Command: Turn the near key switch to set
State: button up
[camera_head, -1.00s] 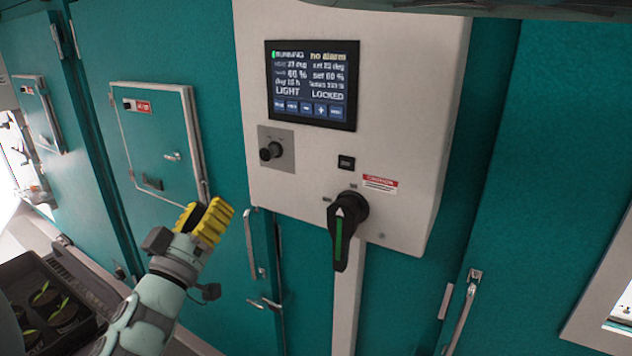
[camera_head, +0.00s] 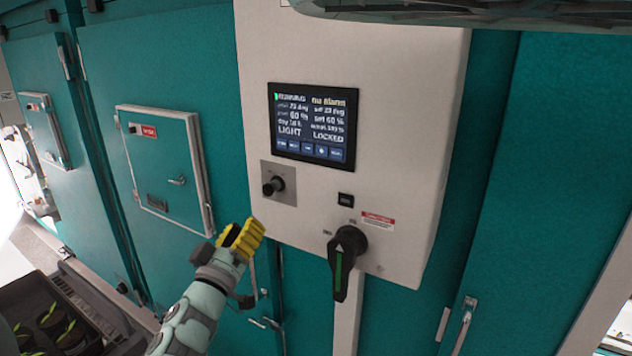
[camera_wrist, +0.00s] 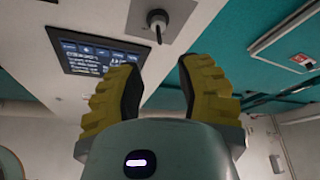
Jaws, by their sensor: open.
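The key switch (camera_head: 273,186) is a dark knob on a square grey plate, on the white control panel (camera_head: 415,120) below the left part of the screen (camera_head: 313,124). It also shows at the top of the wrist view as a dark knob (camera_wrist: 157,20) on its plate. The screen reads LIGHT and LOCKED. My gripper (camera_head: 243,238), with yellow ribbed fingers, is below and left of the switch, apart from it. In the wrist view my gripper (camera_wrist: 160,88) is open, with nothing between the fingers.
A large black rotary handle (camera_head: 346,262) with a green stripe juts out at the panel's lower right. A small black switch (camera_head: 346,199) sits above it. A teal hatch (camera_head: 165,170) is at left. A dark tray with seedlings (camera_head: 100,335) is at lower left.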

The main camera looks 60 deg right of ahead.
aim_at(267, 187)
jog(key=p+x, duration=0.3)
jog(key=x, duration=0.7)
jog(key=shift+r, duration=0.1)
jog(key=shift+w+d, duration=0.1)
jog(key=shift+d, duration=0.3)
jog(key=shift+o, duration=0.6)
grip_shut()
